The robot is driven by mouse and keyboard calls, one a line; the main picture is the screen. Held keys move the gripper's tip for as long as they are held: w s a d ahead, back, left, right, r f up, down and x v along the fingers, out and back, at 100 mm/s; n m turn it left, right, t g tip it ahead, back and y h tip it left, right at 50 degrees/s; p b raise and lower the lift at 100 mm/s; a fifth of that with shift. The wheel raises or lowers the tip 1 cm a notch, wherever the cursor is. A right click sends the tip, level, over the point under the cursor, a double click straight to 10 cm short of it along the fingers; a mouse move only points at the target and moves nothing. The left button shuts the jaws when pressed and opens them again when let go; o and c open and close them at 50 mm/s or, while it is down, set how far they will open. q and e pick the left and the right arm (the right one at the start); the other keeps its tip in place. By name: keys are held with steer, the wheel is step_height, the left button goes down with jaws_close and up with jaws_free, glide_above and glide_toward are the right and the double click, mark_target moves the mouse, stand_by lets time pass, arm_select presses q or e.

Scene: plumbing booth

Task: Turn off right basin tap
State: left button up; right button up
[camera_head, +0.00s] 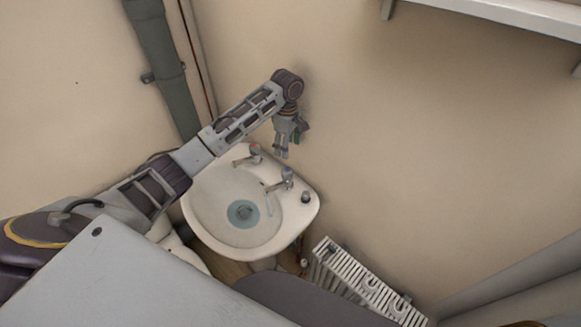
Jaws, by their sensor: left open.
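The white basin (203,205) is fixed in the corner below my left arm, with two chrome taps on its back ledge. The right basin tap (287,177) stands at the middle of the ledge, its spout over the bowl. A thin pale streak below its spout looks like running water, and a bluish round patch (242,213) lies around the drain. The left tap (252,152) has a reddish top. My left gripper (281,154) is open and points down, just above and behind the right tap, with no clear contact. My right gripper is out of view.
A dark round plug (305,197) sits on the basin's right ledge. A white radiator (365,280) stands at lower right. A grey pipe (163,60) runs down the left wall, and a white shelf (500,12) is at upper right. The wall beside the gripper is close.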

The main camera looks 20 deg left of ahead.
mark_target(288, 170)
arm_select(q)
step_height(288, 170, down, 12)
steer(key=shift+s+r+p, duration=0.1)
steer(key=shift+r+p, duration=0.1)
steer(key=shift+p, duration=0.6)
steer(key=shift+f, duration=1.05)
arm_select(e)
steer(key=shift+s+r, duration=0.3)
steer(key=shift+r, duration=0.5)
arm_select(q)
steer(key=c, duration=1)
steer(key=shift+c, duration=0.2)
